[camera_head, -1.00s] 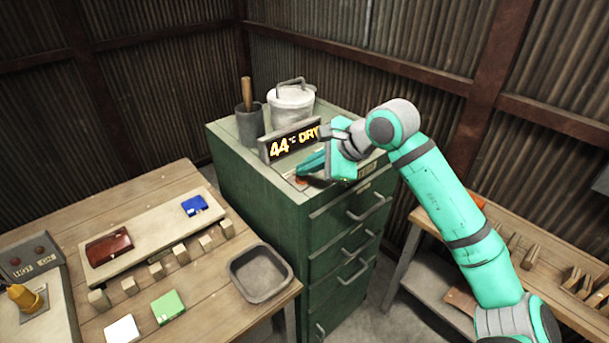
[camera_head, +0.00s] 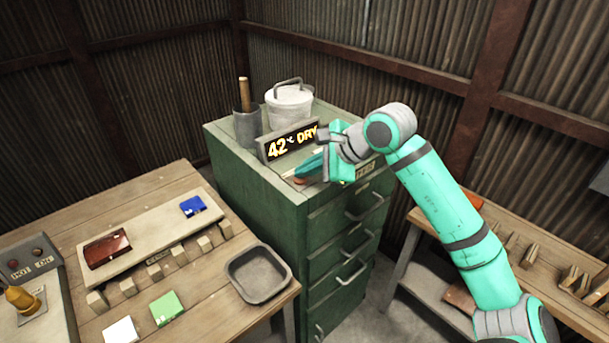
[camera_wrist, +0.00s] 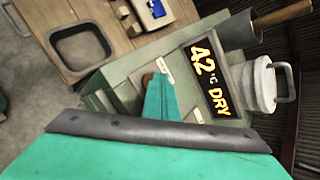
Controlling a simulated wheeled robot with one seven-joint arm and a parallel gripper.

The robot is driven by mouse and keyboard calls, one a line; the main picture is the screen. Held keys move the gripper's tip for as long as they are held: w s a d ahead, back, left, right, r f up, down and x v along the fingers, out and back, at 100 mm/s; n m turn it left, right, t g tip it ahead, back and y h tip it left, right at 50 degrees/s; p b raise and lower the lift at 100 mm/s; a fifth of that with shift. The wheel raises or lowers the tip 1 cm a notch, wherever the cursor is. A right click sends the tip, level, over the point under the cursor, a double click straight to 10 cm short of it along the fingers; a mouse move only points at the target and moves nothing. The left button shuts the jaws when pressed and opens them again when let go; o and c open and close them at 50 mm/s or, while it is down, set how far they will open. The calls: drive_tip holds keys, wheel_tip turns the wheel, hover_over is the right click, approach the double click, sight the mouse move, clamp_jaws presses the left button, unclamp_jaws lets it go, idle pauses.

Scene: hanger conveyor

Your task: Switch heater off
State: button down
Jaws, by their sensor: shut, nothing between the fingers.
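The display (camera_head: 291,142) on top of the green cabinet (camera_head: 258,195) reads "42°C DRY" in yellow; it also shows in the wrist view (camera_wrist: 208,80). My gripper (camera_head: 304,170) is shut and empty, low over the cabinet top in front of the display. Its green fingers (camera_wrist: 159,98) also show in the wrist view. A small red-orange part (camera_head: 290,178) lies at the fingertips, mostly hidden by them; I cannot tell whether they touch it.
A lidded pail (camera_head: 289,108) and a grey cup (camera_head: 247,127) with a wooden handle stand behind the display. The left bench holds a grey tray (camera_head: 232,279), a board with a dark red item (camera_head: 107,249) and a blue item (camera_head: 192,206), and green and white blocks.

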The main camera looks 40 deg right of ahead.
sight(304, 181)
drive_tip(key=shift+a+r, duration=0.15)
drive_tip(key=shift+r, duration=0.7)
drive_tip(key=shift+r, duration=0.1)
wheel_tip(304, 181, up, 5)
drive_tip(key=shift+f, duration=0.1)
idle(0.4)
